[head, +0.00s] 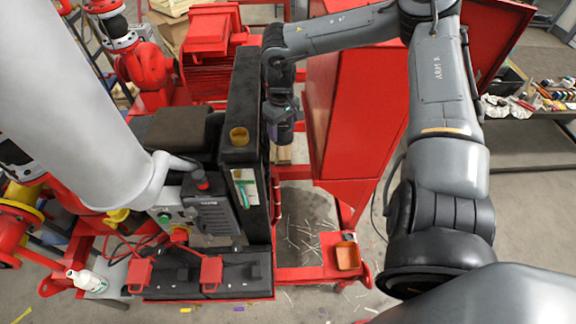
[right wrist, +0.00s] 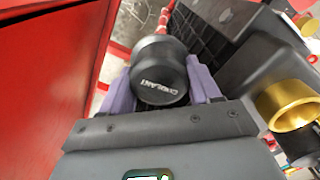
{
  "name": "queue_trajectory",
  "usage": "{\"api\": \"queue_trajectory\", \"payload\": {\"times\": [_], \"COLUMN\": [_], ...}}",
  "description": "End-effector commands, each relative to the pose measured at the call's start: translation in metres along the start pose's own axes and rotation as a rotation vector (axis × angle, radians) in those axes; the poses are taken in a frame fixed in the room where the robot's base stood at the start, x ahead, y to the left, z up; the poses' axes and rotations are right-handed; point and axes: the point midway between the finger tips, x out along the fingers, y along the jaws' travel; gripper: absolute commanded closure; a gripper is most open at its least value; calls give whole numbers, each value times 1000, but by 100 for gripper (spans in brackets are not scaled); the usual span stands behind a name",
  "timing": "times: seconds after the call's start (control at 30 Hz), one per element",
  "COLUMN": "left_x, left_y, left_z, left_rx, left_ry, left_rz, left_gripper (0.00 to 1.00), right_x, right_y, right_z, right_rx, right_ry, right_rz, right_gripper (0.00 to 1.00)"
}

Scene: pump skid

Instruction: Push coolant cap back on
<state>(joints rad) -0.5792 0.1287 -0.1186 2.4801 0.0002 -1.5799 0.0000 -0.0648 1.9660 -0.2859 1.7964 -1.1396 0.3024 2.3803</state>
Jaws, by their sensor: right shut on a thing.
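The coolant cap (right wrist: 160,72) is black, round and marked "COOLANT". In the right wrist view it sits between the purple fingers of my right gripper (right wrist: 162,84), which is shut on it. In the head view my right gripper (head: 283,112) hangs just right of the tall black radiator tank (head: 240,90); the cap is hard to make out there. The brass-coloured filler neck (head: 239,136) stands uncapped on the tank's near end. It also shows in the right wrist view (right wrist: 293,104), to the right of the cap and apart from it. My left gripper is not in view.
A red cabinet (head: 350,110) stands close to the right of my right gripper, leaving a narrow gap beside the tank. A control box (head: 208,205) stands left of the tank. A small orange tray (head: 347,256) sits at the front right. A white bottle (head: 85,279) is at the front left.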

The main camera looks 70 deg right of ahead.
Motion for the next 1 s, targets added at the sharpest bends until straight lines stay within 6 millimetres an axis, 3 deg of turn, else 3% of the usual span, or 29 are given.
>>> {"api": "queue_trajectory", "payload": {"times": [0.03,0.2,0.4,0.7,1.0], "left_x": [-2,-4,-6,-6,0], "left_y": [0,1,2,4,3], "left_z": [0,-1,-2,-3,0], "left_rx": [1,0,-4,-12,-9], "left_ry": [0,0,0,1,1], "left_rz": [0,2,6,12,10], "left_gripper": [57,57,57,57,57], "right_x": [-21,-73,-111,-133,-124], "right_y": [-4,-35,-77,-117,-121], "right_z": [-9,-27,-36,-37,-37], "right_rx": [-22,-107,-204,-286,-295], "right_ry": [2,1,1,1,1], "right_rz": [10,5,2,-1,-2], "right_gripper": [75,75,75,75,75]}}
